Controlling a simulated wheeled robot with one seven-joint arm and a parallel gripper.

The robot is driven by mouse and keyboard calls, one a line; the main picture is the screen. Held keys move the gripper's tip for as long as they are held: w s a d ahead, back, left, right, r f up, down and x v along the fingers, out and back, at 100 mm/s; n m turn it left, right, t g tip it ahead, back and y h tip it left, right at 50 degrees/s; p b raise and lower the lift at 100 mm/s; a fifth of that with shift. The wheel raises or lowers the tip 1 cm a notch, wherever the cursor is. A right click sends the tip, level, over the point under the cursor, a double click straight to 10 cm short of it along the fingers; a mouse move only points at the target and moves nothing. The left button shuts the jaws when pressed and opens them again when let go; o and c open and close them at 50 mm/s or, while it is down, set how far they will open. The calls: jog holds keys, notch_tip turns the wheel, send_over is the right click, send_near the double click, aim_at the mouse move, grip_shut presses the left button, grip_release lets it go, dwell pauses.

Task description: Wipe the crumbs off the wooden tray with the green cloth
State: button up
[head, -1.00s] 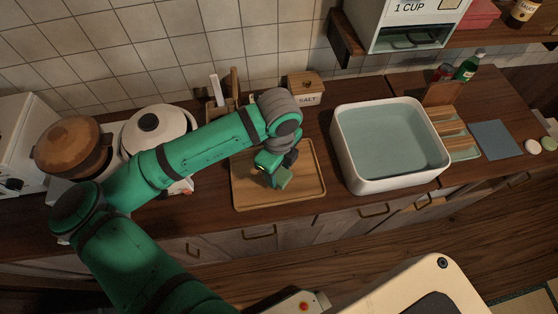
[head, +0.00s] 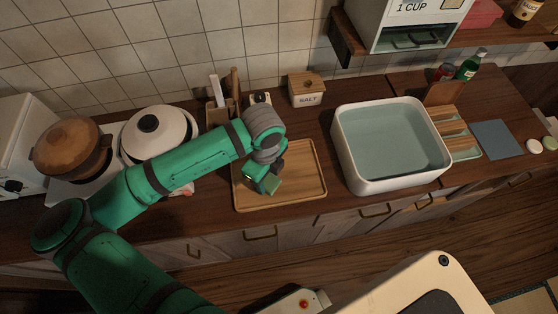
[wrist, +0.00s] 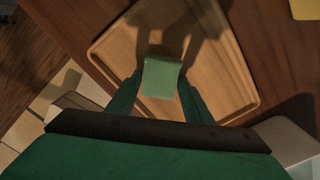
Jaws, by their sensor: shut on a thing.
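The wooden tray (head: 303,190) lies on the counter left of the sink, and its slatted surface and rim show in the wrist view (wrist: 225,85). My gripper (head: 264,186) is over the left part of the tray. It is shut on the green cloth, a small folded block (wrist: 161,78) between the two fingers in the wrist view; the cloth (head: 271,186) also shows in the head view. I cannot tell whether the cloth touches the tray. I cannot make out any crumbs; my arm and gripper hide part of the tray.
A white sink basin (head: 357,172) stands right of the tray. The salt box (head: 305,91) and a utensil holder (head: 216,113) stand behind it. A white pot (head: 160,135) and a brown pot (head: 72,148) are at the left. A shelf hangs above the basin.

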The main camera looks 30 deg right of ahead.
aim_at(279, 179)
jog(key=shift+s+d, duration=0.25)
jog(key=shift+d, duration=0.7)
jog(key=shift+s+d, duration=0.2)
jog(key=shift+d, duration=0.4)
notch_tip(279, 179, up, 3)
jog(key=shift+a+r, duration=0.1)
jog(key=shift+a, duration=0.05)
jog(key=shift+r, duration=2.45)
